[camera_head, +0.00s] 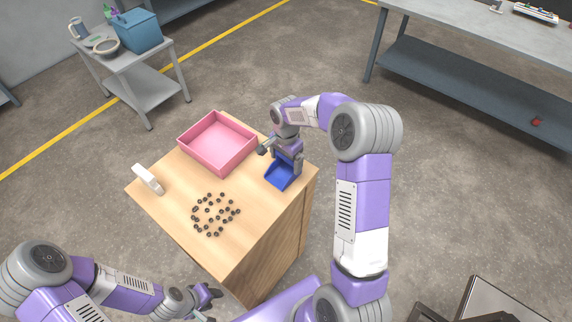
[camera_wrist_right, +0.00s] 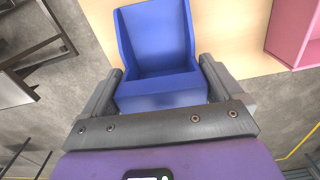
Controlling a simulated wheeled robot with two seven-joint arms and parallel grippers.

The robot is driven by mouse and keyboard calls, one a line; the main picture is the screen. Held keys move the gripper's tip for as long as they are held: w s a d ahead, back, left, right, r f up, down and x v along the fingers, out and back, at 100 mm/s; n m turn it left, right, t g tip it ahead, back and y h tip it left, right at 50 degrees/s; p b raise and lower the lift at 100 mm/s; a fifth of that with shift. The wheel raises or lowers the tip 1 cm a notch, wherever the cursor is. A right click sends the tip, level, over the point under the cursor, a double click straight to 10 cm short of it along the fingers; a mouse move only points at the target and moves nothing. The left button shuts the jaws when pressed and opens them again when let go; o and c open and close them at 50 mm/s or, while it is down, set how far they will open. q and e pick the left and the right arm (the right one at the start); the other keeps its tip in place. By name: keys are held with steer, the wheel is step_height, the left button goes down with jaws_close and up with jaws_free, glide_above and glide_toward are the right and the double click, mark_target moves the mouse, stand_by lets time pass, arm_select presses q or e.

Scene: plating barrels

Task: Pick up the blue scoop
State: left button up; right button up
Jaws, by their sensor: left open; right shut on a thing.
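The blue scoop (camera_head: 280,177) is at the right side of the wooden table, below my right gripper (camera_head: 283,160). In the right wrist view the scoop (camera_wrist_right: 157,45) lies between the two fingers of my right gripper (camera_wrist_right: 160,88), which is shut on its near end. The scoop's open end points away from the gripper over the table. I cannot tell whether it touches the table top. My left gripper (camera_head: 207,296) is open and empty, low in the head view, off the table's near left side.
A pink tray (camera_head: 190,155) stands at the table's back. Several small dark pieces (camera_head: 214,214) lie scattered on the wooden table (camera_head: 236,255). A white object (camera_head: 147,179) stands at its left corner. A grey cart (camera_head: 150,88) and workbench (camera_head: 480,85) stand farther back.

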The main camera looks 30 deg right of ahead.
steer(key=shift+r, duration=0.15)
step_height(320, 180, up, 10)
steer(key=shift+f+p, duration=0.1)
steer(key=shift+p, duration=0.35)
stand_by(0.7)
